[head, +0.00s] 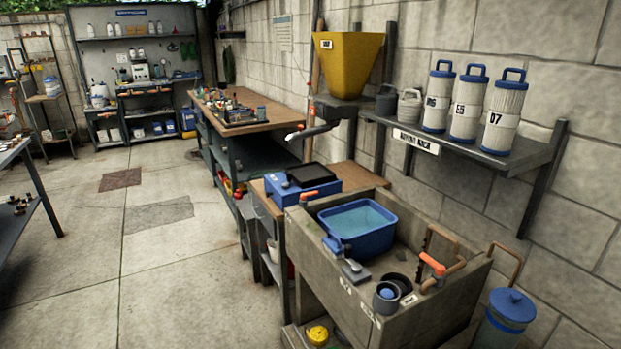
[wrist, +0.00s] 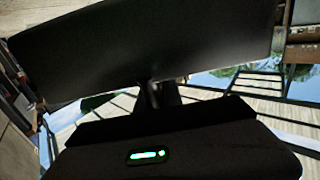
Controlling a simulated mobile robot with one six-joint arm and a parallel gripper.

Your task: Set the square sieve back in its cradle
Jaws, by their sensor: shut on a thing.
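In the wrist view, my gripper (wrist: 158,92) is shut on a broad, dark, flat-sided thing, which I take to be the square sieve (wrist: 140,42). It spans most of the upper picture and is slightly tilted. Its mesh and far side are hidden, and the grip is in deep shadow. The head view does not clearly show my gripper or the held sieve. I cannot pick out the cradle for certain in either view.
A stone sink (head: 425,315) holds a blue basin (head: 358,238) of water. Left of it is a blue box (head: 290,192) with a black top. A yellow hopper (head: 347,62) and a shelf (head: 480,150) with white filter cartridges (head: 467,108) are on the wall. Floor at left is open.

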